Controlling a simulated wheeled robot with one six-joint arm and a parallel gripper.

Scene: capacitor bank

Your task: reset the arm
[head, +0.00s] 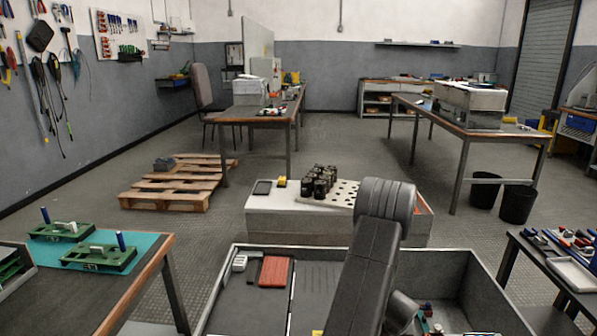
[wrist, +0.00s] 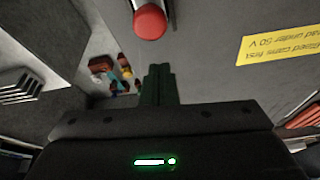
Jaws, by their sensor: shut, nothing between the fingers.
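My arm rises across the front middle of the head view, its dark links bent over the grey bin. The tips of my gripper are not clear there. In the wrist view my gripper (wrist: 158,75) has its two dark fingers together, with nothing between them. A red-tipped cylinder (wrist: 150,22) shows just beyond the fingertips; whether it touches them I cannot tell. A yellow label (wrist: 280,44) with upside-down text lies to the right.
The grey bin (head: 480,270) holds a red ribbed block (head: 275,271) and small coloured parts (head: 428,318). Behind it, black cans (head: 318,182) stand on a pale bench. A table with green fixtures (head: 100,257) is at left; a dark table (head: 545,262) at right.

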